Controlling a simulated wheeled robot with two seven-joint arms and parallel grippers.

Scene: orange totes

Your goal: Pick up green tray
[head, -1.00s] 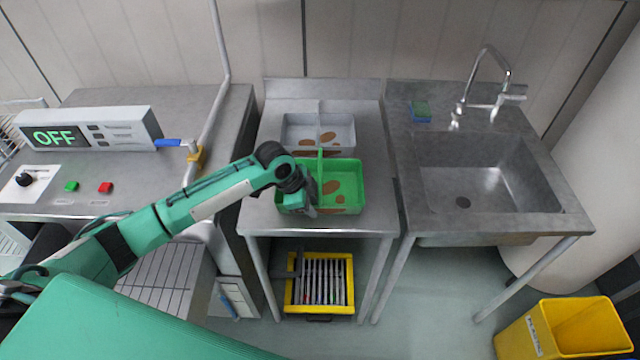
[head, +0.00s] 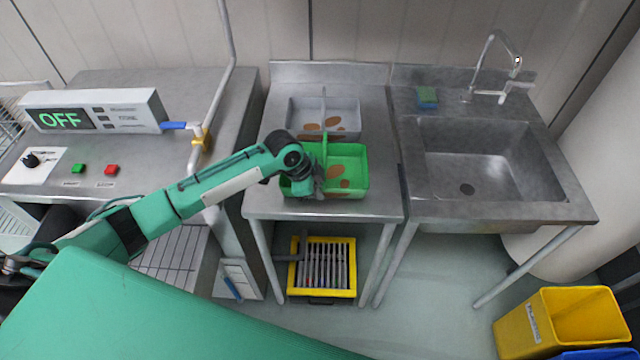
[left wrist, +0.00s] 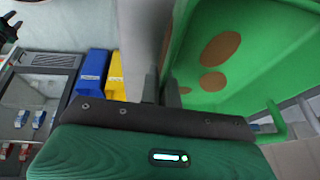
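The green tray (head: 352,185) sits on the middle steel table, in front of a grey tray. It has a central divider and brown flat pieces inside. My left gripper (head: 318,190) is at its front side, left of the middle. In the left wrist view the two fingers (left wrist: 162,92) are close together, with the edge of the green tray (left wrist: 262,50) between them; they look shut on it. The fingertips are partly hidden, and I see no clear gap under the tray. My right gripper is not in view.
The grey tray (head: 350,118), also with brown pieces, stands behind on the middle table (head: 375,208). A sink (head: 480,170) is to the right, a control box (head: 95,110) to the left.

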